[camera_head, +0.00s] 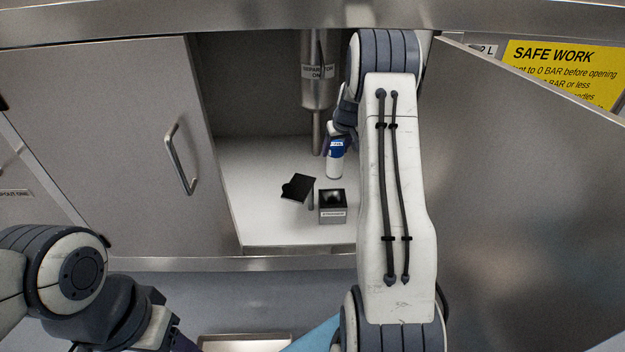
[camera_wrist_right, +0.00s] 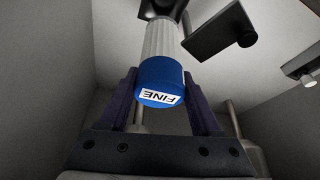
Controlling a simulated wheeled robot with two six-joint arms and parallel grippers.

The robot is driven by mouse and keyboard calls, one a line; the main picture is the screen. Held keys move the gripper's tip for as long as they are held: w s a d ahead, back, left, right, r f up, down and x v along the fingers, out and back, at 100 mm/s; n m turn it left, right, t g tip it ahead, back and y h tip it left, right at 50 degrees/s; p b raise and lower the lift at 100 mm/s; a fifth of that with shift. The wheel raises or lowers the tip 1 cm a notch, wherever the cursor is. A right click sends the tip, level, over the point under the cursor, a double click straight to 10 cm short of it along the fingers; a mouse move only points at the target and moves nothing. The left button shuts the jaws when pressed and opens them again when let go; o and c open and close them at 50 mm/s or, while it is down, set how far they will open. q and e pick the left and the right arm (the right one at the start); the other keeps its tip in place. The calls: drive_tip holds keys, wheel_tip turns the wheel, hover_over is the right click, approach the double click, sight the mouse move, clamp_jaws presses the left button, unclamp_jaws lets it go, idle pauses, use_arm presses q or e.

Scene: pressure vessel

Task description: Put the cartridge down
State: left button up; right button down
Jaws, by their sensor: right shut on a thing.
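The cartridge (camera_head: 334,166) is white with a blue top and stands about upright inside the open cabinet. In the wrist view the cartridge (camera_wrist_right: 160,40) has a ribbed white body and a blue cap labelled FINE. My right gripper (camera_wrist_right: 163,85) is shut on the cartridge at its blue end; in the head view the gripper (camera_head: 335,145) is partly hidden by my arm. I cannot tell whether the cartridge's lower end touches the white cabinet floor (camera_head: 265,215).
A metal vessel (camera_head: 319,80) hangs behind. Cabinet doors flank the opening (camera_head: 150,130). The floor's left part is clear.

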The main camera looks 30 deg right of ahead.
drive_tip(key=s+a+r+n+y, duration=0.1)
drive_tip(key=a+r+n, duration=0.1)
drive_tip(key=a, duration=1.2)
drive_tip(key=s+a+r+n, duration=0.1)
drive_tip(key=a+r, duration=0.1)
drive_tip(key=a, duration=1.1)
drive_tip(key=d+f+n+b, duration=0.1)
drive_tip(key=d+f+b, duration=0.7)
drive_tip(key=f, duration=0.4)
drive_tip(key=w+a+f+b, duration=0.4)
drive_tip(key=w+a+f, duration=0.2)
drive_tip(key=f, duration=0.5)
drive_tip(key=shift+w+a+f+y, duration=0.15)
drive_tip(key=shift+w+a+y, duration=0.2)
drive_tip(key=shift+w, duration=0.5)
drive_tip(key=shift+c, duration=0.4)
unclamp_jaws()
